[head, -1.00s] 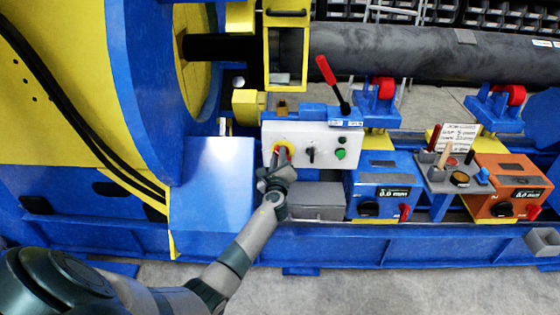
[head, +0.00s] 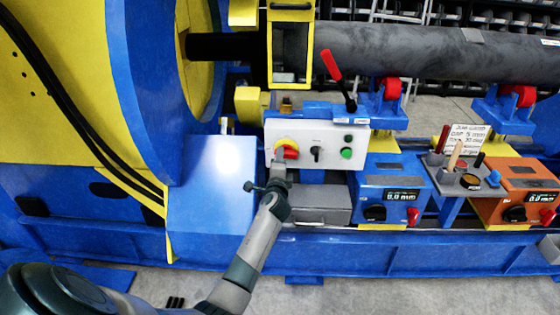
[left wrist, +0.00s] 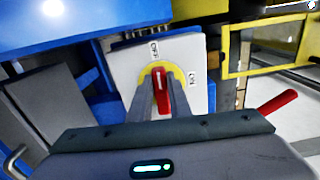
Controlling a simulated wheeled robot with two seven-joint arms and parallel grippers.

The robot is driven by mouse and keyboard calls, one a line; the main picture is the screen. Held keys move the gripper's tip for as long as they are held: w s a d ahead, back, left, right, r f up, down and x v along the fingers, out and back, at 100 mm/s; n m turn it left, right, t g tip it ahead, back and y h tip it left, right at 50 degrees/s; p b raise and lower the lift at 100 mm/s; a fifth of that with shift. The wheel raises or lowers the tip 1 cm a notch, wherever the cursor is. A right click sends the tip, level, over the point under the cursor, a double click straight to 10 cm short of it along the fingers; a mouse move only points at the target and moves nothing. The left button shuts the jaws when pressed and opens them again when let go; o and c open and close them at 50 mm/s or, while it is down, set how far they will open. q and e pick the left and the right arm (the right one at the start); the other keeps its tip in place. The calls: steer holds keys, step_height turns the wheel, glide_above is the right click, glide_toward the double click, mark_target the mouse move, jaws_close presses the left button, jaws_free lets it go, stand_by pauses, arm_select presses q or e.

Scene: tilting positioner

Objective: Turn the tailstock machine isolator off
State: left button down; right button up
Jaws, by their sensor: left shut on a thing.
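The isolator (head: 290,150) is a red rotary handle on a yellow round plate, at the left of a white control panel (head: 335,138) in the head view. In the left wrist view the red handle (left wrist: 162,90) stands between my two fingers, with the yellow plate (left wrist: 178,72) and small labels behind it. My left gripper (head: 280,157) is at the panel, shut on the red handle. In the left wrist view the fingers (left wrist: 160,100) lie on both sides of the handle. My right gripper is not in view.
A black selector (head: 316,152) and a green button (head: 347,153) sit right of the isolator. A red-handled lever (head: 331,66) rises above the panel. A grey box (head: 318,203) sits below it. Blue (head: 390,184) and orange (head: 520,180) welder boxes stand to the right.

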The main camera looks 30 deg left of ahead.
arm_select(q)
steer(key=shift+f+n, duration=0.1)
steer(key=shift+n, duration=0.2)
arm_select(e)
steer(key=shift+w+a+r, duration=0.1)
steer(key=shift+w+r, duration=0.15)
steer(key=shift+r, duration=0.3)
arm_select(q)
steer(key=c, duration=1.6)
jaws_free()
steer(key=shift+c, duration=0.2)
steer(key=v, duration=1.7)
steer(key=shift+s, duration=0.2)
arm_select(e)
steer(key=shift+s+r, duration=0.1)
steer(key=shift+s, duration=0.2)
